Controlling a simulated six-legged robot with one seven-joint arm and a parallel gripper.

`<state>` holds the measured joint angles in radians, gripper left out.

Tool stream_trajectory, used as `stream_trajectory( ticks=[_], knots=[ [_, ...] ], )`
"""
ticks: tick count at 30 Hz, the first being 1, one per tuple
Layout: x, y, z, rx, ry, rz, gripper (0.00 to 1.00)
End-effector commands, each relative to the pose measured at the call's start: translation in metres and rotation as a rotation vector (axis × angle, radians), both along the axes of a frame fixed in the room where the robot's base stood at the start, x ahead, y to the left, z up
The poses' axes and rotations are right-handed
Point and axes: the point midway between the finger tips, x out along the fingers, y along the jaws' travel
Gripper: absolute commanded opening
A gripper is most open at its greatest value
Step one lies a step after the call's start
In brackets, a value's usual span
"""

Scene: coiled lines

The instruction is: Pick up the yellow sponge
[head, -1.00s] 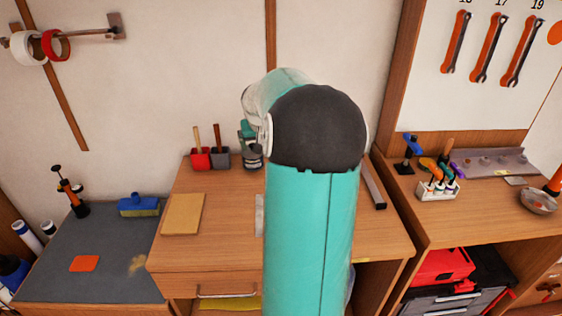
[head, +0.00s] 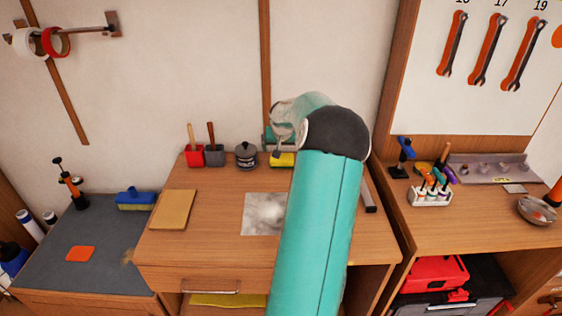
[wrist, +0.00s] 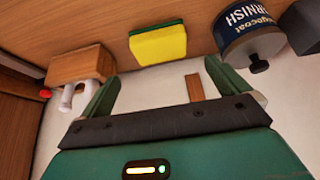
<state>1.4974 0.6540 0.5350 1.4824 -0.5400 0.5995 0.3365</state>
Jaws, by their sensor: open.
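The yellow sponge (head: 282,160) lies at the back of the wooden desk near the wall in the head view. In the wrist view it is a yellow block with a green layer (wrist: 160,46), resting on the desk top. My gripper (wrist: 158,85) is open and empty, with its two green fingers spread. The sponge shows beyond the fingertips, between them in the picture and apart from both. In the head view my arm hides most of the gripper; a teal part of it shows just above the sponge.
A varnish tin (head: 246,156) stands left of the sponge, close beside my right-hand finger in the wrist view (wrist: 248,35). Red (head: 194,156) and grey (head: 214,156) cups stand farther left. A tan board (head: 173,210) and pale sheet (head: 262,215) lie in front.

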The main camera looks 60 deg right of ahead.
Motion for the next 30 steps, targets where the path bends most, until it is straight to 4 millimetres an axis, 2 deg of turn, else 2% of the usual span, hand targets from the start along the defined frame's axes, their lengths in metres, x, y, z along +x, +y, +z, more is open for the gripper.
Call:
stream_trajectory(
  ticks=[3,12,21,30],
  knots=[
    [0.005,-0.01,-0.021,0.003,-0.001,-0.001,1.0],
    [0.01,-0.021,-0.041,0.001,0.0,0.0,1.0],
    [0.02,-0.038,-0.075,0.002,-0.001,0.002,1.0],
    [0.021,-0.041,-0.079,-0.001,0.0,0.002,1.0]
  ],
)
